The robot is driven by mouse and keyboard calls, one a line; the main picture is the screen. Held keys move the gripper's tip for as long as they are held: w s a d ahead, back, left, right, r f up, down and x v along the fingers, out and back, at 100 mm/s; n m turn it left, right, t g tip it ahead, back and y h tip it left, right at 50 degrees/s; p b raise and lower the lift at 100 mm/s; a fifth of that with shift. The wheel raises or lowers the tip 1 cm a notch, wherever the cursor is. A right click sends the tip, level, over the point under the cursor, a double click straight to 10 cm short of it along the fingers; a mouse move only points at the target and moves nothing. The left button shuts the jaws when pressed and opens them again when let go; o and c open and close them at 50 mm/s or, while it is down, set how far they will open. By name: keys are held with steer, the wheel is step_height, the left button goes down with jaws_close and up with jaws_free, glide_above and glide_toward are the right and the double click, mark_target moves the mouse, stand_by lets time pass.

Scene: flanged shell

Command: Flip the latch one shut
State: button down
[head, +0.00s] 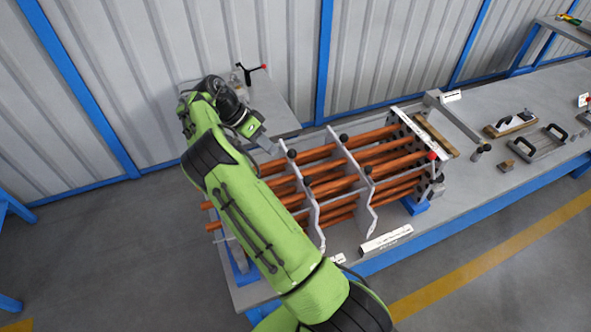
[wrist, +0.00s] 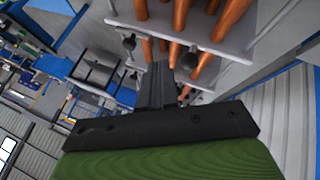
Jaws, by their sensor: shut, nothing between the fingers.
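The rack of copper-coloured rods (head: 325,170) lies on the bench, the rods passing through upright grey plates (head: 355,168). Black knobs stand on the plate tops, one (head: 292,154) at the near left. A red knob (head: 432,156) sits at the right end plate. I cannot tell which part is latch one. My gripper (head: 266,144) is at the back left of the rack, partly hidden by my arm. In the wrist view my gripper (wrist: 158,72) is shut and empty, pointing toward the rods (wrist: 180,15), with a dark knob (wrist: 129,42) to its left.
Two U-shaped handles (head: 542,143) and a wooden block tool (head: 510,123) lie on the bench at right. A white label plate (head: 386,238) is at the front. The corrugated wall is behind.

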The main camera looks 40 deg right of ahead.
mark_target(308, 185)
steer(key=s+d+f, duration=0.4)
steer(key=s+f, duration=0.2)
steer(key=s, duration=0.1)
steer(key=shift+s, duration=0.15)
steer(key=shift+f, duration=0.1)
steer(key=s+b, duration=0.1)
steer(key=s+a+b, duration=0.1)
steer(key=s, duration=0.1)
steer(key=shift+s+b, duration=0.15)
steer(key=shift+b, duration=0.15)
